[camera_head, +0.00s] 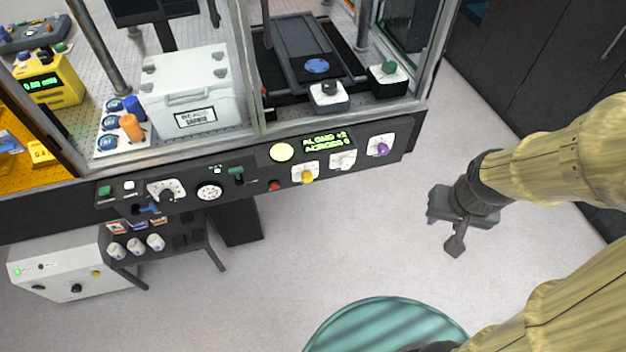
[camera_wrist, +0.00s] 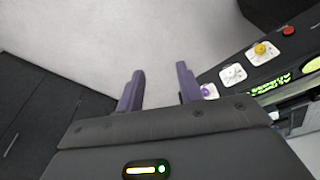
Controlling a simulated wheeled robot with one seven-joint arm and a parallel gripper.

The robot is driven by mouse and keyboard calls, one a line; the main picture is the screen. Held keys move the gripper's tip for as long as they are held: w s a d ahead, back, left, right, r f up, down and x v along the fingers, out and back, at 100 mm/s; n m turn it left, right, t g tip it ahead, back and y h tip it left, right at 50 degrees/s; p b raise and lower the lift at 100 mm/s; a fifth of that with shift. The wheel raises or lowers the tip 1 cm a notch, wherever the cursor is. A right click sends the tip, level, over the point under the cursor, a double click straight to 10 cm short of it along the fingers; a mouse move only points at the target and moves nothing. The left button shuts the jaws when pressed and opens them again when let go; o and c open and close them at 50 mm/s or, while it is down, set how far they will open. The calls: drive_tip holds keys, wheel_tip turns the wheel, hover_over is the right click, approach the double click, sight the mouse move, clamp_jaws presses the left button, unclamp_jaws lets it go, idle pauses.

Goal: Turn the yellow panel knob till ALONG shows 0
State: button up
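The yellow knob (camera_head: 307,177) sits on a white plate on the black front panel. In the wrist view the yellow knob (camera_wrist: 260,49) is at the upper right. The green display (camera_head: 325,141) above it reads ALONG +2 and ACROSS 0. The display also shows in the wrist view (camera_wrist: 286,84), at the right edge and turned round. My gripper (camera_head: 447,238) is to the right of the panel, well apart from the knob. In the wrist view its two purple fingers (camera_wrist: 160,85) stand apart with only floor between them, so it is open and empty.
A white knob (camera_head: 342,160) and a purple knob (camera_head: 382,146) are right of the yellow one; a red button (camera_head: 274,186) is to its left. Glazed framing rises above the panel. A teal round top (camera_head: 385,325) stands at the bottom. Floor before the panel is clear.

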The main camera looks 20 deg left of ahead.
drive_tip(key=shift+o, duration=0.4)
drive_tip(key=o, duration=0.3)
drive_tip(key=shift+f, duration=0.1)
drive_tip(key=w+a+f+n+t+y+b, duration=0.1)
drive_tip(key=w+a+f+t+b, duration=0.2)
drive_tip(key=f+b, duration=0.45)
drive_tip(key=w+a+f+n+t+y+b, duration=0.1)
drive_tip(key=w+a+f+t+b, duration=0.15)
drive_tip(key=a+f+b, duration=0.6)
drive_tip(key=w+a+f+n+t+y+b, duration=0.1)
drive_tip(key=w+f+t+b, duration=0.15)
drive_tip(key=b, duration=0.95)
drive_tip(key=s+a+f+n+t+y+b, duration=0.1)
drive_tip(key=a+f+t+y+b, duration=0.3)
drive_tip(key=a+b, duration=0.7)
wheel_tip(320, 180, down, 4)
drive_tip(key=s+y+b, duration=0.1)
drive_tip(key=y+b, duration=0.1)
drive_tip(key=b, duration=0.9)
drive_tip(key=shift+s+a+n+y, duration=0.2)
drive_tip(key=shift+a+n+y, duration=0.2)
drive_tip(key=shift+f, duration=0.1)
